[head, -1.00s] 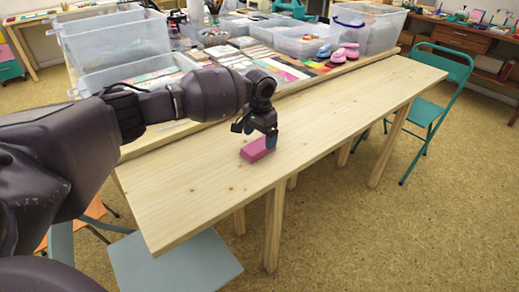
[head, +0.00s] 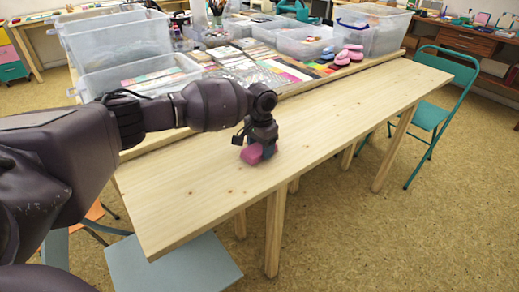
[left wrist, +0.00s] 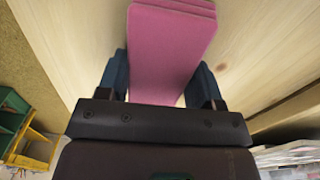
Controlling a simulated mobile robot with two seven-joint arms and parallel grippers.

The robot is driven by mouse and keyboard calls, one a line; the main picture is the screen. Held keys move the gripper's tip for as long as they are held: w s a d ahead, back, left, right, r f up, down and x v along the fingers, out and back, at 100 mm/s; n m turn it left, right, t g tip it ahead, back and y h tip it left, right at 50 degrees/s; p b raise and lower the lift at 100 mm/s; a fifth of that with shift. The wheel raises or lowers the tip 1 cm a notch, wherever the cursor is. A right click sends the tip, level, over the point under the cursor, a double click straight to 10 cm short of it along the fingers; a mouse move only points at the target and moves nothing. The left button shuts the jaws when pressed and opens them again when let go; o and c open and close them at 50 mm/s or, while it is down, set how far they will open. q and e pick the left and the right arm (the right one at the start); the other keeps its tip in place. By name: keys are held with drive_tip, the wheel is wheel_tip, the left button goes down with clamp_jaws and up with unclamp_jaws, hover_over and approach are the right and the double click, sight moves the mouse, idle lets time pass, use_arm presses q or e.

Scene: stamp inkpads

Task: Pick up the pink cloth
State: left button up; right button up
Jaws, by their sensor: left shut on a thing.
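The pink cloth (head: 251,155) is a small folded stack at the near part of the wooden bench. In the left wrist view the cloth (left wrist: 170,45) shows its folded layers at the far end. My left gripper (head: 261,152) is over the cloth, pointing down, with its fingers on either side of it. In the left wrist view the left gripper (left wrist: 161,85) is shut on the cloth, a finger at each side. The cloth appears at or very near the bench top; I cannot tell whether it touches. My right gripper is not in view.
The narrow wooden bench (head: 330,130) is otherwise clear. Behind it a table holds clear plastic bins (head: 305,40), stamps and pink shoe-like items (head: 349,54). A teal folding chair (head: 445,95) stands at right, and a grey-blue seat (head: 175,268) in front.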

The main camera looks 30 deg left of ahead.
sight(261, 146)
use_arm(q)
drive_tip(key=shift+r, duration=0.35)
wheel_tip(261, 146, up, 19)
drive_tip(key=p, duration=0.5)
drive_tip(key=shift+r, duration=0.15)
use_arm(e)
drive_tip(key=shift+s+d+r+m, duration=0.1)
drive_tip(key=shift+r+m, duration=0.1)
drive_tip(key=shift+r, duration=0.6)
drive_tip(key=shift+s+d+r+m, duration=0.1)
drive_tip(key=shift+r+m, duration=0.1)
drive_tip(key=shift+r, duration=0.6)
